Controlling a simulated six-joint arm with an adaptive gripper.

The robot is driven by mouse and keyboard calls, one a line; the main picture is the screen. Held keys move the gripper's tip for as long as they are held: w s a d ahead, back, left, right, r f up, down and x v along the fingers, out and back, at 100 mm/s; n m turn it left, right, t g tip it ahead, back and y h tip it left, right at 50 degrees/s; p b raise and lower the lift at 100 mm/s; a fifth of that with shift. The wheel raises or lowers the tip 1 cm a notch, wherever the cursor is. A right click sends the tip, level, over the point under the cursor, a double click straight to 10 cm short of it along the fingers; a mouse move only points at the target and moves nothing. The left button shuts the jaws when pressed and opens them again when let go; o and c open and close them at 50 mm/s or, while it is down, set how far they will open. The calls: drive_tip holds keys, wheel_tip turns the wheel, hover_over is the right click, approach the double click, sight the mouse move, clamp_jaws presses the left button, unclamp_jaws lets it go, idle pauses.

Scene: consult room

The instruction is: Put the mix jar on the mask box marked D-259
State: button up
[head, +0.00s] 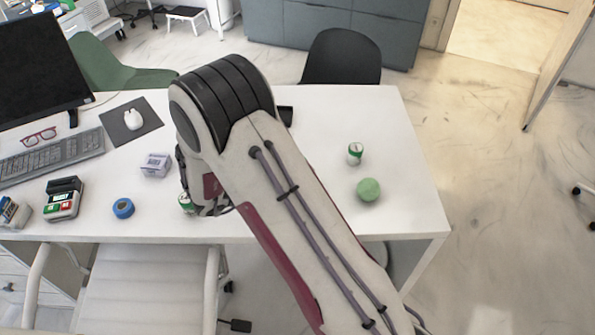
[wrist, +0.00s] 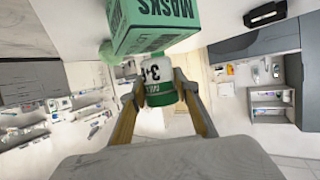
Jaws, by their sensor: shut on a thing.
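The mix jar (wrist: 160,72) is white with a green end and dark lettering. In the wrist view it is between the two fingers of my gripper (wrist: 159,88), which is shut on it. In the head view a bit of the jar (head: 186,203) shows at my gripper (head: 196,208), low near the desk's front edge. A green mask box (wrist: 155,22) with "MASKS" lettering shows at the top of the wrist view, just beyond the jar. Whether they touch I cannot tell, and no D-259 mark is readable. The head view shows no mask box; my arm covers part of the desk.
A similar white-and-green jar (head: 355,153) and a green ball (head: 368,189) stand on the right of the desk (head: 410,200). Blue tape (head: 123,208), a small white box (head: 156,165), a card terminal (head: 63,199) and a keyboard (head: 50,155) lie left. The desk's right end is clear.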

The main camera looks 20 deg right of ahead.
drive_tip(key=shift+f, duration=0.8)
drive_tip(key=shift+f, duration=0.15)
drive_tip(key=o, duration=1.1)
drive_tip(key=shift+a+r, duration=0.1)
drive_tip(key=shift+r, duration=0.1)
drive_tip(key=v, duration=1.1)
drive_tip(key=shift+s+a+r, duration=0.2)
drive_tip(key=shift+a, duration=0.1)
